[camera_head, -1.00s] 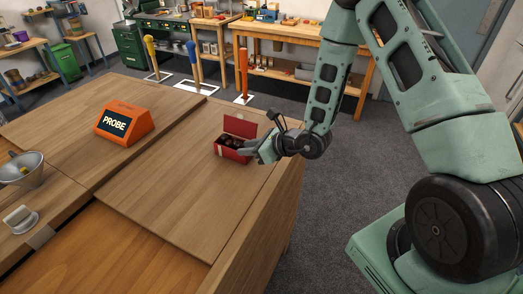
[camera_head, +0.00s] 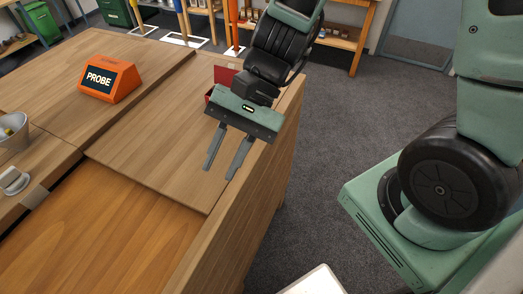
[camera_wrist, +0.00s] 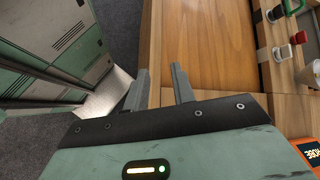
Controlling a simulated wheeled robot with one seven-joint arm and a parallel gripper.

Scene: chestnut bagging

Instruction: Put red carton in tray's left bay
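The red carton (camera_head: 227,74) stands on the wooden bench beyond my gripper, its lid up. My gripper and arm hide most of it, and its contents do not show now. My gripper (camera_head: 219,172) is over the bench's right side, on the near side of the carton and apart from it. Its two fingers are spread with nothing between them. The wrist view also shows the open fingers of my gripper (camera_wrist: 158,84), with the bench edge and floor beyond. The carton is not in the wrist view. No tray with bays can be made out.
An orange PROBE box (camera_head: 109,79) stands on the bench's far left. A metal bowl (camera_head: 12,131) and a small knob-like item (camera_head: 13,180) are at the left edge. A pale flat object (camera_head: 314,281) is cut off at the bottom. The bench (camera_head: 150,140) is clear in the middle.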

